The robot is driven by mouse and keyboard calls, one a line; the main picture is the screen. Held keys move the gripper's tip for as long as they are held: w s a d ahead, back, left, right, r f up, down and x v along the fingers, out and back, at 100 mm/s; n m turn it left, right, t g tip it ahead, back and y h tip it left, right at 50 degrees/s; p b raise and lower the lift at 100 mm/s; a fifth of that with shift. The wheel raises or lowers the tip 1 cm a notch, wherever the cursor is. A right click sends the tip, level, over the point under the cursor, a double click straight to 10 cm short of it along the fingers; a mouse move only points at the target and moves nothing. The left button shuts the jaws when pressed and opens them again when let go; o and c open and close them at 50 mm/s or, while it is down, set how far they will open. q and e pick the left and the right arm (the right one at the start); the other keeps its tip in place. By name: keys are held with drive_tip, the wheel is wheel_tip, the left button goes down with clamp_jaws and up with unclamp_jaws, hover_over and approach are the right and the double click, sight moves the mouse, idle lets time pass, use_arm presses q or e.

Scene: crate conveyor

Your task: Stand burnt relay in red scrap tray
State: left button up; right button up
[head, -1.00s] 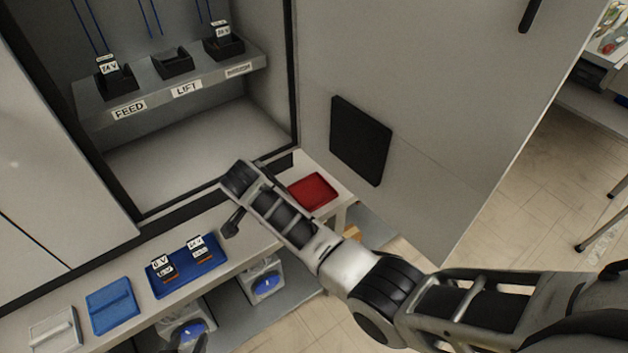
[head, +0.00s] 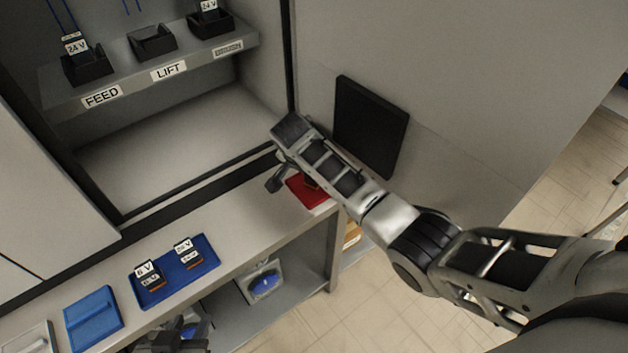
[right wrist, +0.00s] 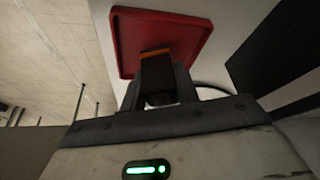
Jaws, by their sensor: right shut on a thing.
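The red scrap tray (head: 311,195) lies on the bench's right end, partly hidden by my right arm in the head view. It fills the upper part of the right wrist view (right wrist: 200,22). My right gripper (right wrist: 158,78) is shut on the burnt relay (right wrist: 156,53), a dark block with an orange band. The relay is over the tray's near part in that view; I cannot tell whether it touches the tray floor. In the head view the relay is mostly hidden by my arm. My left gripper (head: 178,334) is low at the bottom edge, its jaw opening unclear.
A blue tray (head: 205,272) holds two labelled relays. A blue box (head: 93,318) stands left of it. In the cabinet the LIFT socket (head: 152,40) is empty, between two sockets with 24 V relays. The open cabinet door (head: 450,90) stands behind the red tray.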

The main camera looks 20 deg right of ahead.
drive_tip(key=shift+f, duration=0.45)
drive_tip(key=o, duration=1.1)
drive_tip(key=shift+c, duration=0.2)
drive_tip(key=shift+r, duration=0.1)
